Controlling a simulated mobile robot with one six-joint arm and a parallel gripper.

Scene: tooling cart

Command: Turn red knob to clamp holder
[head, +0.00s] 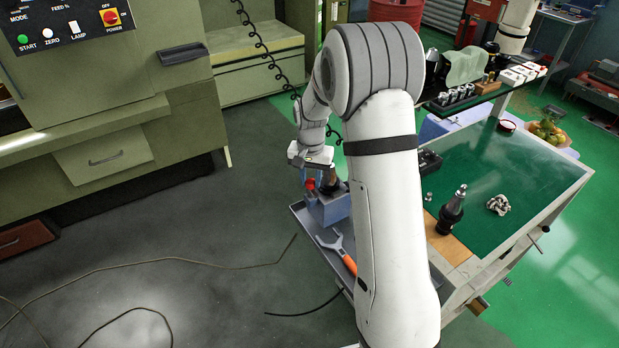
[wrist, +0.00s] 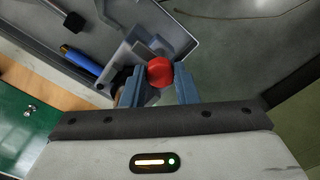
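The red knob (head: 310,184) is on the side of a blue-grey clamp block (head: 333,208), which stands on the tray at the cart's left end. In the wrist view the round red knob (wrist: 159,71) lies between the two blue-grey fingertips. My gripper (wrist: 160,70) is open around it, with a finger on each side; contact is hard to tell. In the head view my gripper (head: 311,172) points down over the knob. A dark holder (head: 328,181) shows in the block, partly hidden by my wrist.
A black tool holder (head: 453,208) stands on the cart's wooden strip. A small metal part (head: 498,205) lies on the green top. The floor left of the tray has cables.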

